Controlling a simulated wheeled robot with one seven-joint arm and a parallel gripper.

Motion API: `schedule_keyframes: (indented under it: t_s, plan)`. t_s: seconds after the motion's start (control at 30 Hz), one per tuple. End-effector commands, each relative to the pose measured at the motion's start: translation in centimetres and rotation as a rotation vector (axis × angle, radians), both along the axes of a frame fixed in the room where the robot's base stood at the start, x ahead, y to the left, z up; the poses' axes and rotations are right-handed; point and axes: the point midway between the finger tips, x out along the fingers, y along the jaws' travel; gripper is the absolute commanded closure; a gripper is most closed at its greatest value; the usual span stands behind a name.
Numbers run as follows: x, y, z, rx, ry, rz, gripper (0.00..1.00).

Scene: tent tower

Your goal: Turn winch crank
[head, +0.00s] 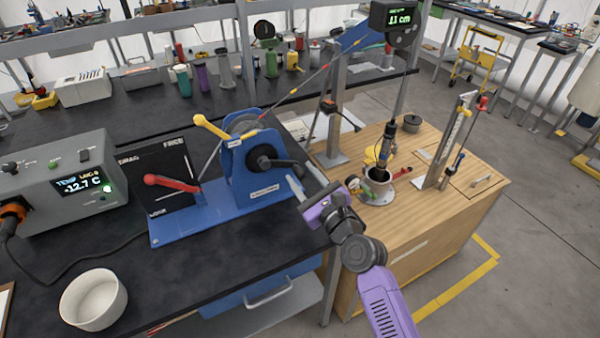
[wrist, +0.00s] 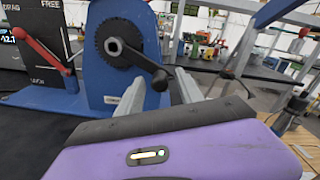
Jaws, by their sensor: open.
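A blue winch (head: 255,165) stands on a blue base plate on the black bench. Its black crank (head: 268,160) has a dark hub, and the arm points right to a dark knob. In the wrist view the crank (wrist: 128,55) slopes down to the right, with its knob (wrist: 160,79) near the space between my fingers. My gripper (head: 302,189) is open and empty, just right of and below the crank in the head view. In the wrist view my gripper's fingers (wrist: 160,88) are apart on either side of the knob; I cannot tell whether either touches it.
A red lever (head: 172,183) sits left of the winch by a FREE/DRAG panel (head: 155,170). A grey meter box (head: 55,185) and a white bowl (head: 94,299) are further left. A wooden cabinet (head: 450,215) with instruments stands to the right.

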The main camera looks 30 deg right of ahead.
Motion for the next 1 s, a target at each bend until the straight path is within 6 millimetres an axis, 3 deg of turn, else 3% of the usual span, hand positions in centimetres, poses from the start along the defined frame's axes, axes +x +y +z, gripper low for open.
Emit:
schedule_keyframes:
  t_s: [0.13,0.43,0.47,0.67,1.0]
  plan:
    - [1.21,0.07,-0.02,0.0,0.0,0.001,0.56]
    - [1.5,0.09,-0.03,-0.001,0.0,0.001,0.56]
    - [1.5,0.09,-0.03,-0.001,0.0,0.001,0.58]
    - [1.48,0.09,-0.03,-0.001,0.0,0.001,0.98]
    - [1.47,0.07,-0.03,-0.001,0.0,0.001,1.0]
